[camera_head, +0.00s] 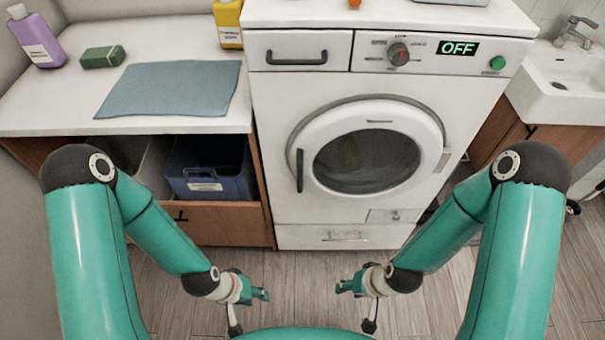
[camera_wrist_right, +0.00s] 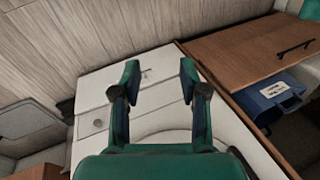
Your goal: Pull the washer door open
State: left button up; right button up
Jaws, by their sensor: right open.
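The white washer (camera_head: 285,150) stands in the middle of the head view. Its round door (camera_head: 325,125) is shut, with a dark glass window and a black vertical handle (camera_head: 299,170) on its left side. My left gripper (camera_head: 262,294) is low in front of the washer, left of centre, apart from the door; its fingers are too small to judge. My right gripper (camera_head: 345,287) is also low in front, right of centre, not touching the washer. In the right wrist view my right gripper (camera_wrist_right: 158,78) is open and empty, with the washer front (camera_wrist_right: 95,95) beyond it.
A counter at the left holds a blue-grey cloth (camera_head: 170,88), a green sponge (camera_head: 102,57) and a purple bottle (camera_head: 36,38). A blue bin (camera_head: 215,187) sits below. A white sink (camera_head: 560,85) is at the right. The wooden floor (camera_head: 300,270) before the washer is clear.

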jog(key=w+a+f+n+t+b, duration=0.2)
jog(key=w+a+t+b, duration=0.15)
jog(key=w+b, duration=0.55)
jog(key=n+t+b, duration=0.2)
jog(key=t+b, duration=1.1)
jog(key=b, duration=1.2)
send_near(301, 176)
jog(key=a+v, duration=0.1)
jog(key=v, duration=0.4)
jog(key=p+x, duration=0.1)
jog(key=x, duration=0.4)
jog(key=p+x, duration=0.2)
jog(key=x, duration=0.3)
jog(key=d+p+x, duration=0.1)
jog(key=p+x, duration=0.1)
jog(key=x, duration=0.3)
jog(key=shift+w+a+r, duration=0.15)
jog(key=shift+w, duration=0.3)
grip_shut()
